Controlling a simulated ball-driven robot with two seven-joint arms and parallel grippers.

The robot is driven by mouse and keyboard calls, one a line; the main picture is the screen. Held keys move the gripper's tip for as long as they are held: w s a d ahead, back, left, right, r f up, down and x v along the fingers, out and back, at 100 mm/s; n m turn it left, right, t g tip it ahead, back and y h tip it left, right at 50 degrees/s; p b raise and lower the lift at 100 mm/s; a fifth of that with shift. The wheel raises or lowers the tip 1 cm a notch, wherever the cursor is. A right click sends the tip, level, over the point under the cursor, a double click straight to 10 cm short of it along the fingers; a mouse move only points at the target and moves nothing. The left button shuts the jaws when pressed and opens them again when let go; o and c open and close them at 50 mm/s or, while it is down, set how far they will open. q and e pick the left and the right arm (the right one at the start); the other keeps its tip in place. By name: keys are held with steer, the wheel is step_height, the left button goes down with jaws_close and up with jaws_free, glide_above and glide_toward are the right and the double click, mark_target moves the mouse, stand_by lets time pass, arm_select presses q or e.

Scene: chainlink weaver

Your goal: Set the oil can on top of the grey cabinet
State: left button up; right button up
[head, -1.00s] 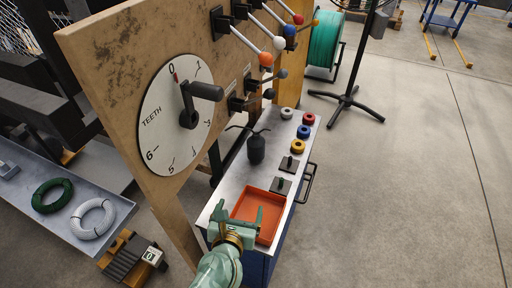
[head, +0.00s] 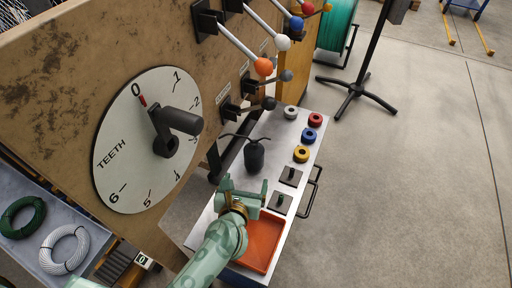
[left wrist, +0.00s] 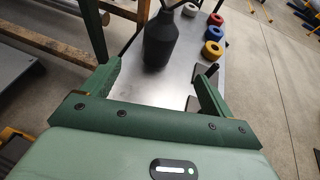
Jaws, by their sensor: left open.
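The dark oil can (head: 254,155), with a thin spout and handle, stands upright on the metal top of a blue-sided cart (head: 268,130). My left gripper (head: 243,186) is open and empty, just on the near side of the can, above the cart top. In the left wrist view the can (left wrist: 160,40) stands ahead, between the lines of the two open fingers (left wrist: 158,75), not gripped. My right gripper is not in view. I cannot make out a grey cabinet in these frames.
An orange tray (head: 262,240) lies on the cart's near end. Blue (head: 308,135), yellow (head: 301,154), red (head: 315,119) and white (head: 291,112) rings line its right side. A board with a TEETH dial (head: 125,160) and levers stands left.

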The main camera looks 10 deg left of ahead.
mark_target(253, 161)
arm_select(q)
steer(key=b+x, duration=0.3)
steer(key=x, duration=0.6)
steer(key=shift+w+a+f, duration=0.1)
steer(key=shift+w+f, duration=0.05)
steer(key=shift+f, duration=0.1)
steer(key=shift+w+b, duration=0.4)
steer(key=shift+w, duration=0.15)
steer(key=b+x, duration=0.2)
steer(key=x, duration=0.2)
steer(key=shift+w+f, duration=0.2)
steer(key=shift+w, duration=0.15)
steer(key=shift+r, duration=0.25)
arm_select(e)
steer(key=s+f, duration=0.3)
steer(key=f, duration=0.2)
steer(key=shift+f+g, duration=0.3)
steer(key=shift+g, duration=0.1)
arm_select(q)
steer(key=c, duration=1.3)
steer(key=shift+c, duration=0.2)
steer(key=shift+r, duration=0.1)
